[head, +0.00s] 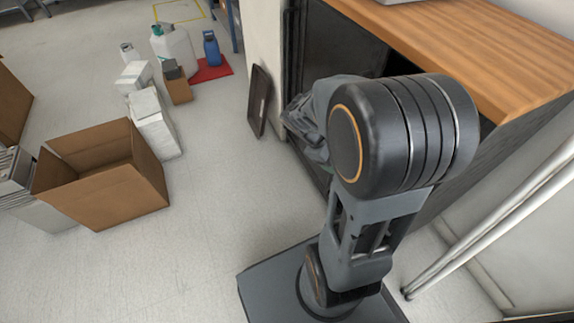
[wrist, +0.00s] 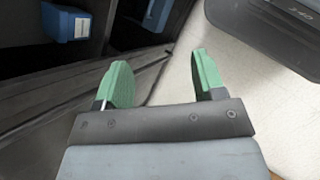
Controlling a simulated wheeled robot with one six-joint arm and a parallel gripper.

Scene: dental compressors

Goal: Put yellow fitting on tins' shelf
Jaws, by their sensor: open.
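My gripper (wrist: 160,62) shows in the wrist view with its two green fingers spread apart. Nothing is between them. In the head view my arm hides the gripper. I see no yellow fitting and no tins in either view. In the wrist view a dark shelf unit lies to the left of and beyond the fingers. I cannot tell whether it is the tins' shelf.
A labelled blue bin (wrist: 66,22) stands inside the dark unit. A wooden worktop (head: 480,45) is at right. An open cardboard box (head: 105,190), white boxes (head: 153,124) and a jug (head: 174,48) stand on the floor. The middle floor is clear.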

